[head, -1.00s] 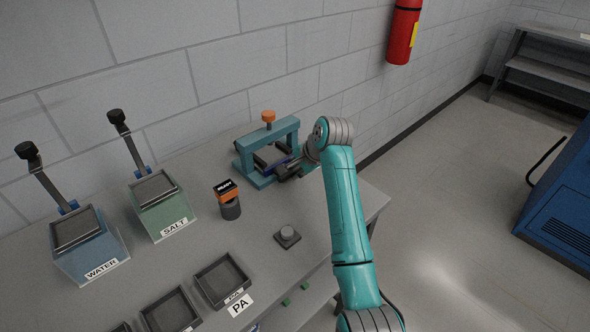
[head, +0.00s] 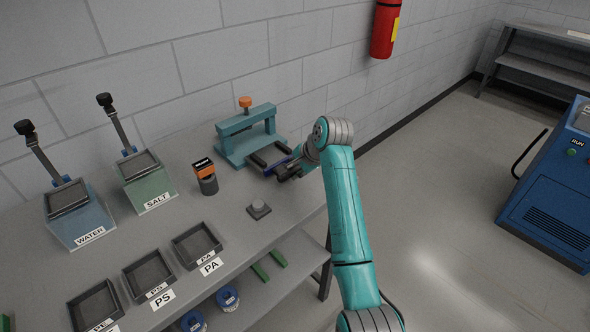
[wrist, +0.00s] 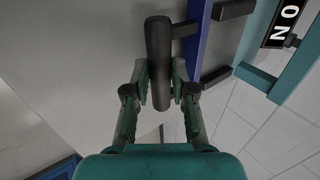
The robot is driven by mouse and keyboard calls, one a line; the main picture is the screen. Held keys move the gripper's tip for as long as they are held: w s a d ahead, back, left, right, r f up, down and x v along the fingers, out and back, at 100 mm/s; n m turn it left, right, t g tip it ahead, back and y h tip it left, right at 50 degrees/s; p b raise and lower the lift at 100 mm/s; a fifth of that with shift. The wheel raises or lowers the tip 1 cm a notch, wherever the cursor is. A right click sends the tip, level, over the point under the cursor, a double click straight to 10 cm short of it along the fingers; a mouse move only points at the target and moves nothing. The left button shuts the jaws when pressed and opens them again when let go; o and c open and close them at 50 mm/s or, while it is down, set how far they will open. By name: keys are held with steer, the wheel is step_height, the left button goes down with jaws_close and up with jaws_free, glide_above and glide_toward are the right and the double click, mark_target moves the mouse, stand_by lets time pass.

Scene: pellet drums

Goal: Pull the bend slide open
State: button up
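The bend slide (head: 277,164) has a blue front bar and dark rails. It juts out on the near right side of the teal bend frame (head: 233,125), which has an orange knob on top. In the wrist view the slide's blue bar (wrist: 199,45) is at upper right, apart from the teal frame (wrist: 258,78). A dark round handle (wrist: 158,45) stands off the bar. My gripper (wrist: 161,88) has a finger on each side of this handle and appears shut on it. In the head view my gripper (head: 287,172) is at the slide's front, partly hiding the handle.
Water (head: 82,222) and salt (head: 147,185) bins are farther left, with open trays (head: 197,246) in front. A blue machine (head: 550,200) stands at right; floor between is clear.

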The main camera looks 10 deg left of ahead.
steer(key=o, duration=0.4)
steer(key=v, duration=1.2)
steer(key=shift+d, duration=0.1)
